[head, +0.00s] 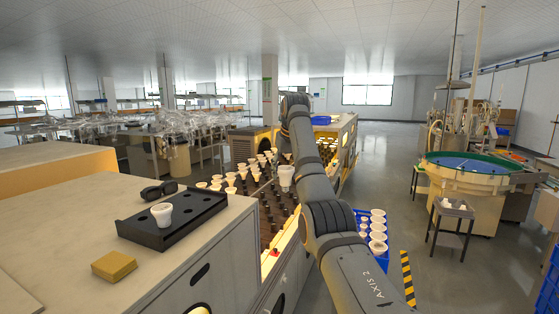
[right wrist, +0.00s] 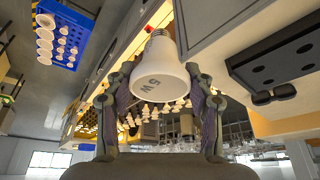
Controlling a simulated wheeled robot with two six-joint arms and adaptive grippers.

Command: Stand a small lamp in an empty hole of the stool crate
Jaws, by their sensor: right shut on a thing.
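My right gripper (head: 285,160) is shut on a white lamp (head: 287,176) and holds it over the bench with dark sockets. The crate also shows in the right wrist view (right wrist: 88,22), apart from the held lamp. My left gripper is not in view.
A black tray (head: 150,238) with round holes and one white lamp (head: 162,212) lies on the left cabinet, beside a yellow block (head: 114,265) and a dark object (head: 159,190). The socket bench (head: 270,215) carries several lamps.

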